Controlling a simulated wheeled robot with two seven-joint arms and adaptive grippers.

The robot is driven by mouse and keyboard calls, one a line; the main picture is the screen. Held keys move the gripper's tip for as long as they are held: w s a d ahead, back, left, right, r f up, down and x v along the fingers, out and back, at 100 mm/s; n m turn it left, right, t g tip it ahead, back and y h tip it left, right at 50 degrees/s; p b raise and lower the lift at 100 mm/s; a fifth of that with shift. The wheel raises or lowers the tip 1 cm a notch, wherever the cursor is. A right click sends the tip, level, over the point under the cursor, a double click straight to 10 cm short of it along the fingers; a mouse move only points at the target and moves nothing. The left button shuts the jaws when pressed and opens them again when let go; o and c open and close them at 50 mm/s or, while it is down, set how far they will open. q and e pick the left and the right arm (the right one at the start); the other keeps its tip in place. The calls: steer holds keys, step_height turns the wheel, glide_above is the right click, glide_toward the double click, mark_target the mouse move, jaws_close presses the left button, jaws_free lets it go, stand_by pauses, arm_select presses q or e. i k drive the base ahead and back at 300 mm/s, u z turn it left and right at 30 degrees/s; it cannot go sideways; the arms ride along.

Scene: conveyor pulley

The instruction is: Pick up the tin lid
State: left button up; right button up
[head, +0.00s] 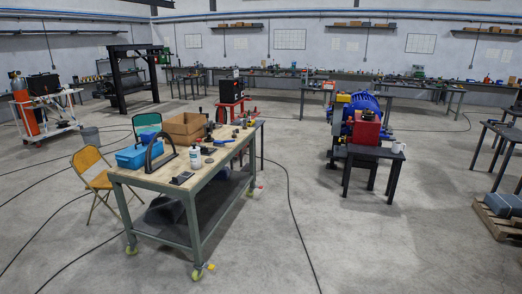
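I cannot make out the tin lid for certain from this distance. A small dark flat round item (208,150) lies on the wooden top of the workbench (150,178), right of a white bottle (195,157); I cannot tell whether it is the tin lid. Other small items on the bench are too small to identify. Neither of my grippers is in view.
The bench also holds a blue bin (138,155), a cardboard box (185,126) and a black arched part (152,148). A yellow chair (92,172) stands at its left. A black cable (292,205) crosses otherwise open floor between the bench and a black stand (376,153).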

mark_target(194, 148)
steer(key=z, duration=0.25)
steer(key=i, duration=2)
steer(key=u, duration=0.25)
steer(key=i, duration=1.6)
steer(key=u, duration=1.5)
steer(key=i, duration=1.15)
steer(key=u, duration=0.7)
